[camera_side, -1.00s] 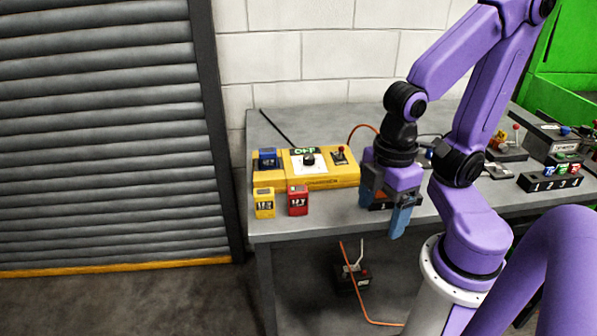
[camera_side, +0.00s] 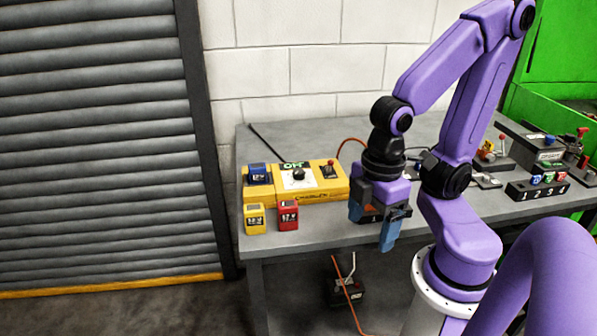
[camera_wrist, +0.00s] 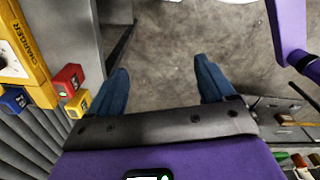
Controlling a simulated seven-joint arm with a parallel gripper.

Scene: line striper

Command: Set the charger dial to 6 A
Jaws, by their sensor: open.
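The yellow charger (camera_side: 322,191) sits at the left end of the grey table. Its black dial (camera_side: 298,174) stands on a white face plate, below a small green-lit display; the dial's exact setting is too small to read. In the wrist view the charger (camera_wrist: 30,45) is at the left edge, with the dial (camera_wrist: 3,62) partly cut off. My gripper (camera_side: 373,226) is to the right of the charger near the table's front edge, apart from the dial. Its blue fingers point down, open and empty; they also show spread in the wrist view (camera_wrist: 163,80).
A blue battery (camera_side: 258,174) sits in the charger's left end, and a toggle lever (camera_side: 329,170) is at its right. Yellow (camera_side: 255,219) and red (camera_side: 288,215) batteries stand in front. A numbered black rack (camera_side: 537,190) is farther right.

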